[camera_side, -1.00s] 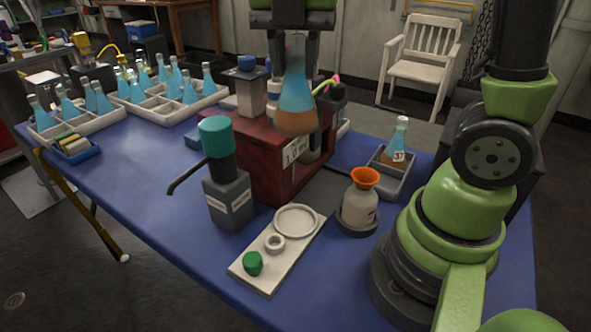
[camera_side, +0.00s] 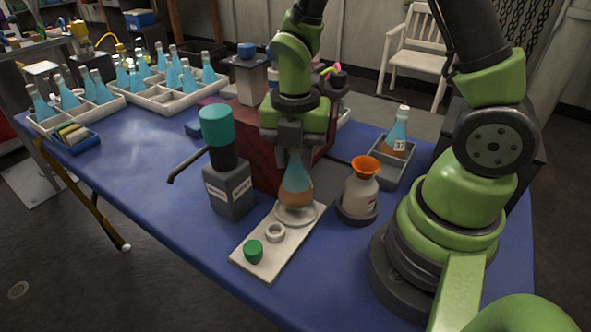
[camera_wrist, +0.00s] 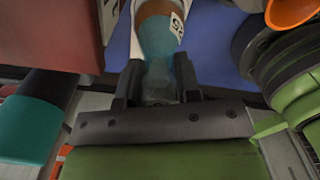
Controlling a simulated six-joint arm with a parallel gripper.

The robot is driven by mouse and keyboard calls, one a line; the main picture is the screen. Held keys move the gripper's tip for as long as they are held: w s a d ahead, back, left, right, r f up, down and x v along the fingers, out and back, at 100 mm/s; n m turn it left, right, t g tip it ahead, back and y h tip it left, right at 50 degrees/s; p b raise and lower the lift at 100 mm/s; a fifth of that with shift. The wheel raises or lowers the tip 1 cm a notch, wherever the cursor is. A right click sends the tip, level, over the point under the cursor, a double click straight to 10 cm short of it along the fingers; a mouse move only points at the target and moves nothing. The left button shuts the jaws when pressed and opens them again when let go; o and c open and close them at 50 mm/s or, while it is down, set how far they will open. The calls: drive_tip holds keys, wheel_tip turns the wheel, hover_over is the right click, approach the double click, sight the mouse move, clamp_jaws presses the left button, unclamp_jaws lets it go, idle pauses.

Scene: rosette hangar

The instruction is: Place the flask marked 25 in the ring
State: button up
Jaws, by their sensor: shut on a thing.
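A flask with blue liquid over an orange-brown layer (camera_side: 296,184) hangs upright from my gripper (camera_side: 296,150). In the wrist view the jaws (camera_wrist: 158,88) are shut on the neck of this flask (camera_wrist: 158,38). Its label shows there at an angle and partly cut off, so I cannot read the number surely. The white ring (camera_side: 316,213) is at the far end of a pale plate (camera_side: 264,270). The flask's base is over the ring, at or just above it; I cannot tell whether it touches.
A bottle with an orange funnel (camera_side: 360,190) stands close right of the ring. A teal-capped dispenser (camera_side: 229,185) stands left, a red box (camera_side: 262,165) behind. Another labelled flask (camera_side: 396,138) sits in a grey tray at right. Racks of blue flasks (camera_side: 160,98) are back left.

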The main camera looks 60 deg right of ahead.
drive_tip(key=shift+f, duration=1.75)
drive_tip(key=o, duration=0.8)
drive_tip(key=shift+f, duration=0.1)
wheel_tip(320, 180, up, 12)
drive_tip(key=shift+r, duration=0.1)
drive_tip(key=s+r+m+t, duration=0.2)
drive_tip(key=s+r+m, duration=0.1)
drive_tip(key=m, duration=0.6)
drive_tip(key=s+a+r+m+t+y, duration=0.1)
drive_tip(key=s+r+m+t, duration=0.1)
drive_tip(key=m, duration=0.6)
drive_tip(key=s+a+r+m+t+y, duration=0.1)
drive_tip(key=s+r+m+t, duration=0.2)
drive_tip(key=m, duration=0.6)
drive_tip(key=shift+s+a+r+m, duration=0.1)
drive_tip(key=shift+s+r+m, duration=0.05)
drive_tip(key=shift+s+r, duration=0.35)
drive_tip(key=shift+s+a+r+m, duration=0.15)
drive_tip(key=shift+s+r, duration=0.15)
drive_tip(key=shift+r, duration=0.3)
